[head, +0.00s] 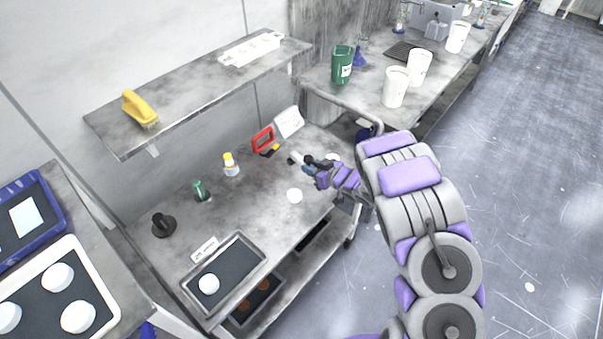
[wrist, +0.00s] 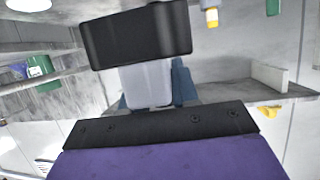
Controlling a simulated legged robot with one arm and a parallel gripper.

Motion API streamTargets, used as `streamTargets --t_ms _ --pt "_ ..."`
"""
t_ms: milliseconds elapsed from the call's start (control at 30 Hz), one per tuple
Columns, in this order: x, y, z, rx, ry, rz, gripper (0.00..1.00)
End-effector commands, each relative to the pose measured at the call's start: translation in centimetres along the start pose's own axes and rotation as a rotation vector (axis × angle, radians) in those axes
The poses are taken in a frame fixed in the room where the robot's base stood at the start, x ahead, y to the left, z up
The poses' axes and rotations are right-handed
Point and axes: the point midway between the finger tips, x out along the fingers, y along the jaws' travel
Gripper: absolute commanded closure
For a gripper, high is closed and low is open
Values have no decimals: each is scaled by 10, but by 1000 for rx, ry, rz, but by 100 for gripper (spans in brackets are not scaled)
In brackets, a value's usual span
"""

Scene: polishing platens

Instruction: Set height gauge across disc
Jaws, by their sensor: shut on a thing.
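My gripper (head: 304,162) is over the far right part of the grey bench, shut on a small dark-and-light thing that I take to be the height gauge (head: 293,158). In the wrist view the held thing shows a black block (wrist: 137,35) above a light grey piece (wrist: 148,85); blue parts lie beside and behind it. Whether it touches the bench is hard to tell. A white disc (head: 294,196) lies on the bench in front of my gripper, apart from it. Another white disc (head: 208,284) lies on a dark tray (head: 190,289). Which disc the task means is unclear.
A red frame (head: 263,139) and a white sign (head: 289,122) stand behind my gripper. A yellow-capped bottle (head: 231,165), a green container (head: 200,190) and a black knob-like piece (head: 163,224) stand along the bench's back. A shelf (head: 190,88) hangs above. The bench's middle is clear.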

Motion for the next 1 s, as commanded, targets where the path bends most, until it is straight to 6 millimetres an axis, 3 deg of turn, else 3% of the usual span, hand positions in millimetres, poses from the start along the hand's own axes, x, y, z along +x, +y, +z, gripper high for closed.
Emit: streamTargets --t_ms 100,200,567,1000 --pt "16 -29 11 -36 -5 -76 100" --pt "21 -40 14 -53 -6 -105 100" --pt "18 -32 31 -47 4 -112 100" --pt "42 -41 67 -54 -6 -110 100"
